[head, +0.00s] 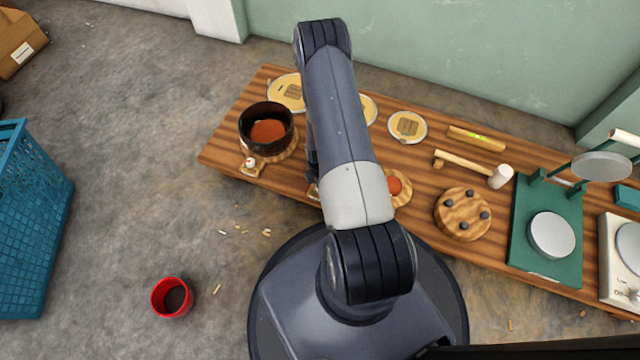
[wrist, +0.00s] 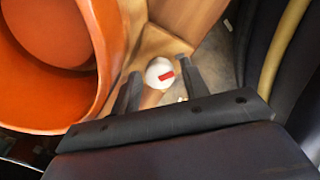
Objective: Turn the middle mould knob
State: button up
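In the wrist view a white round knob (wrist: 159,72) with a red mark sits on a wooden bracket beside a large orange mould (wrist: 65,35). The red mark points to the right, tilted slightly up. My gripper (wrist: 160,88) is open, with one dark finger on each side of the knob and visible gaps to it. In the head view my arm covers the gripper and most of the middle mould. A wooden base (head: 404,197) and an orange-red part (head: 394,185) show right of the arm. The left mould's knob (head: 251,162) shows before a black pot (head: 245,119).
A long wooden table (head: 222,153) carries a pegged wooden disc (head: 462,213), a mallet (head: 465,162), a green press (head: 523,233) and round yellow-brown discs (head: 407,126). A red cup (head: 171,296) and blue basket (head: 35,220) stand on the floor at left.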

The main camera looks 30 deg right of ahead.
jog(key=c, duration=0.7)
jog(key=shift+m, duration=0.3)
jog(key=m+b, duration=0.2)
jog(key=m, duration=0.2)
jog(key=shift+m, duration=0.3)
jog(key=m+b, duration=0.2)
jog(key=m, duration=0.3)
jog(key=m+b, duration=0.1)
jog(key=m, duration=0.5)
jog(key=shift+m+b, duration=0.3)
jog(key=shift+m, duration=0.1)
jog(key=m+b, duration=0.1)
jog(key=m, duration=0.5)
